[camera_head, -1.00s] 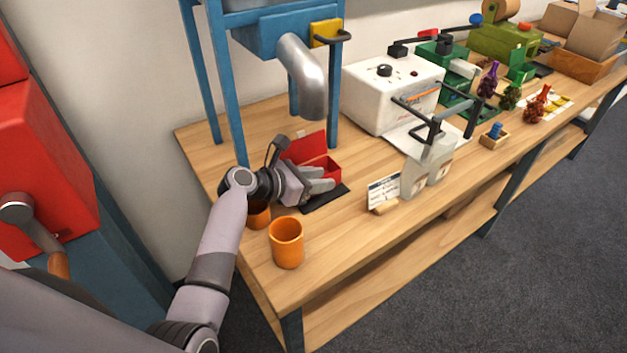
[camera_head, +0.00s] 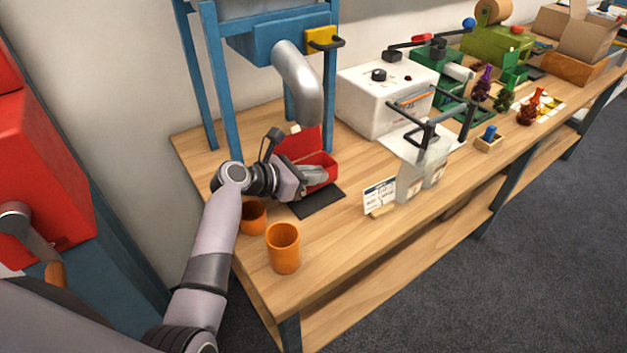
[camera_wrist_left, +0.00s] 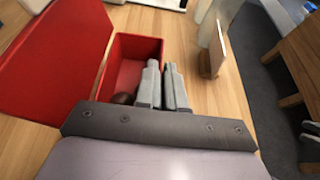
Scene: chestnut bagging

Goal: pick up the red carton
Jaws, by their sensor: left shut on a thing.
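The red carton (camera_head: 319,160) is open, with its lid (camera_head: 297,145) tilted up on the left. It is by the black mat (camera_head: 318,203) under the metal spout. My left gripper (camera_head: 318,177) is at the carton's near side. In the left wrist view its fingers (camera_wrist_left: 160,68) are closed together on the right wall of the carton (camera_wrist_left: 138,44), which hides part of that wall. A dark brown round thing (camera_wrist_left: 122,99) shows inside the carton. I cannot tell for sure whether the carton's base clears the mat.
Two orange cups (camera_head: 283,248) stand at the table's near left. The blue frame (camera_head: 210,80) with the metal spout (camera_head: 300,85) rises close behind the carton. A sign card (camera_head: 380,196) and clear bags (camera_head: 412,180) stand to the right. Bare wood lies in front.

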